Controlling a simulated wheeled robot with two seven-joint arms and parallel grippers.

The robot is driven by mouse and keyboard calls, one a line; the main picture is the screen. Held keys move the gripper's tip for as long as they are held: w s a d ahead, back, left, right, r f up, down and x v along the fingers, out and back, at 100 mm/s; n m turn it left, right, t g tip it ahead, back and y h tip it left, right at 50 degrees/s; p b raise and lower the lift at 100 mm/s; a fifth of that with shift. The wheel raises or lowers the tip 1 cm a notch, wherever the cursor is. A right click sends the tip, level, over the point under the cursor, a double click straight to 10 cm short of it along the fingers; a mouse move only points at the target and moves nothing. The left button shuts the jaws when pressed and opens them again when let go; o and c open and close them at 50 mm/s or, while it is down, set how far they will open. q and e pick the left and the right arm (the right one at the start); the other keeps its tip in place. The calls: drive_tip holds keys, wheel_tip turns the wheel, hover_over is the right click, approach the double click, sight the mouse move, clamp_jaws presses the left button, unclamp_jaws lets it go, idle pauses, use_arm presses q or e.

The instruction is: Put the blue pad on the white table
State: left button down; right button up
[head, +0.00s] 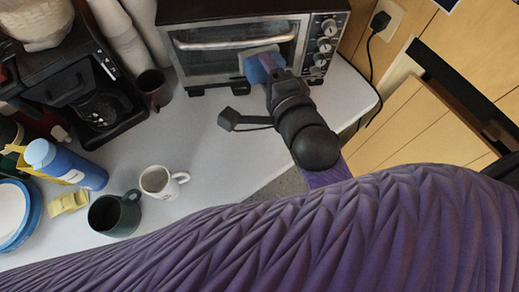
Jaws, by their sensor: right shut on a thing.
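The blue pad (256,72) is at the upper middle of the head view, in front of the toaster oven's glass door. My right gripper (268,71) is shut on it and partly covers it. Whether the pad touches the oven or the surface below is hard to tell. The white table (225,160) is the pale surface running under the oven and past the mugs. My left gripper is not in view.
The toaster oven (240,45) stands at the back. A coffee maker (85,85), dark brown mug (154,88), white mug (157,182), dark green mug (115,214), blue bottle (66,163) and yellow item (68,203) crowd the left. The tabletop's middle is clear.

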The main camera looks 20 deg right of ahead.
drive_tip(key=a+f+n+g+y, duration=0.1)
drive_tip(key=a+f+n+g, duration=0.5)
drive_tip(key=f+g, duration=0.4)
drive_tip(key=s+d+f+g+h+b, duration=0.1)
drive_tip(key=f+g, duration=0.1)
drive_tip(key=f, duration=0.2)
drive_tip(key=s+d+f+n+g+h+b, duration=0.1)
drive_tip(key=d+f+g+b, duration=0.1)
drive_tip(key=f, duration=0.3)
drive_tip(key=s+d+f+n+g+h+b, duration=0.1)
drive_tip(key=f, duration=0.4)
drive_tip(key=shift+s+d+f+g, duration=0.1)
drive_tip(key=shift+d+f+g, duration=0.05)
drive_tip(key=shift+d+g, duration=0.25)
clamp_jaws()
drive_tip(key=o, duration=1.1)
unclamp_jaws()
